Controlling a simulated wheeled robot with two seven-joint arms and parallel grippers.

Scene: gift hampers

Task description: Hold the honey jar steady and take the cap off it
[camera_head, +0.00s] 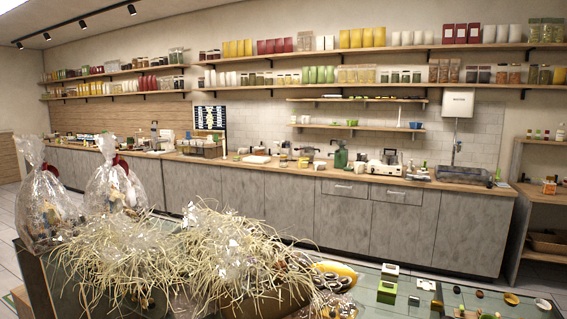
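Neither of my grippers shows in this view. I cannot pick out the honey jar or its cap for certain. A small orange-and-white item (549,186) stands on the wooden side unit at the right, too small to identify. Many jars stand on the wall shelves, among them a row of amber-toned ones (357,74), but none can be told as the honey jar.
Two baskets with pale shredded filler (122,258) (250,255) fill the front of the near table (435,295). Two clear-wrapped hampers (47,205) (115,185) stand at left. Small boxes, including a green one (387,292), lie at right. A long grey counter (290,207) runs behind.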

